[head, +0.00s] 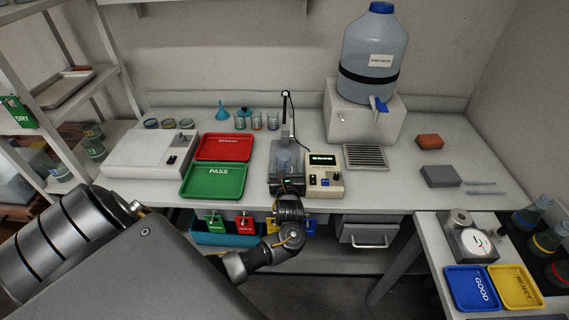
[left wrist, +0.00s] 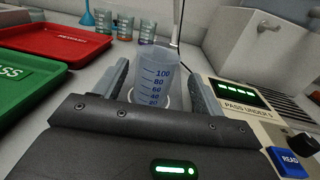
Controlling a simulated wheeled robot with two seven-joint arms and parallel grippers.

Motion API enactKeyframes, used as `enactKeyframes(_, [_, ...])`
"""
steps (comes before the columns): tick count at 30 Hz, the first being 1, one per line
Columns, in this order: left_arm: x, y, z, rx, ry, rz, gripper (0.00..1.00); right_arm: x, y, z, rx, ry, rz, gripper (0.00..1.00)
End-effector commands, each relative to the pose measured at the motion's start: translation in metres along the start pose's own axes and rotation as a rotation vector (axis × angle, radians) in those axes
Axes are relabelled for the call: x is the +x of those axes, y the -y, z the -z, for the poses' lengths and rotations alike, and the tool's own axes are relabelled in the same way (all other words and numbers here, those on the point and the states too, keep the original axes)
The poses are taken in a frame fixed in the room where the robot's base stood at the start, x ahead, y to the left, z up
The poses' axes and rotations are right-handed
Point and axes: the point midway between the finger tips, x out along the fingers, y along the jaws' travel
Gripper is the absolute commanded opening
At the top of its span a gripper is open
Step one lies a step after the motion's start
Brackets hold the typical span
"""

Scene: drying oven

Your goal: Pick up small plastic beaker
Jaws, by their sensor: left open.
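The small plastic beaker (left wrist: 155,76) is clear with dark volume marks, and stands upright on a pale round base in the left wrist view. It is small and partly covered in the head view (head: 284,160). My left gripper (head: 287,174) is open. In the left wrist view its two fingers (left wrist: 160,88) stand on either side of the beaker, with gaps visible. My right gripper is not in view.
A meter (head: 325,180) with a green display stands just right of the beaker. A thin upright stand (head: 288,112) rises behind it. Green (head: 214,181) and red (head: 224,147) trays lie left. Several small beakers, a blue funnel (head: 221,112) and a water jug (head: 374,60) stand farther back.

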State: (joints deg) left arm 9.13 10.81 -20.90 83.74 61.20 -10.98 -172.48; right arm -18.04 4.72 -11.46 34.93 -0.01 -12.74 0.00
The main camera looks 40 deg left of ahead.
Motion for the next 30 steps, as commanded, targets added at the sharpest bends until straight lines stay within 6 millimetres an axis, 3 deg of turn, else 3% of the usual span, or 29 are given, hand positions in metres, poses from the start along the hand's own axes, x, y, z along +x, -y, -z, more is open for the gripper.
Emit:
enactKeyframes(3, [0.003, 0.001, 0.000, -0.001, -0.001, 0.001, 0.70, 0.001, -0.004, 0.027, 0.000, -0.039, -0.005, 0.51])
enactKeyframes(6, [0.006, 0.001, 0.000, 0.000, 0.000, 0.001, 0.70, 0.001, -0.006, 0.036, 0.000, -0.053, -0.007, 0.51])
enactKeyframes(15, [0.046, -0.002, 0.001, 0.001, 0.000, 0.002, 0.70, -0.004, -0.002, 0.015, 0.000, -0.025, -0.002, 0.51])
enactKeyframes(25, [0.054, -0.002, 0.002, -0.002, -0.002, 0.004, 0.70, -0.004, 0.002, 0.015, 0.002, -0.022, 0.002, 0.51])
enactKeyframes(30, [0.054, -0.002, 0.002, -0.001, -0.002, 0.004, 0.49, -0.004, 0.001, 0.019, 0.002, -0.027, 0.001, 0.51])
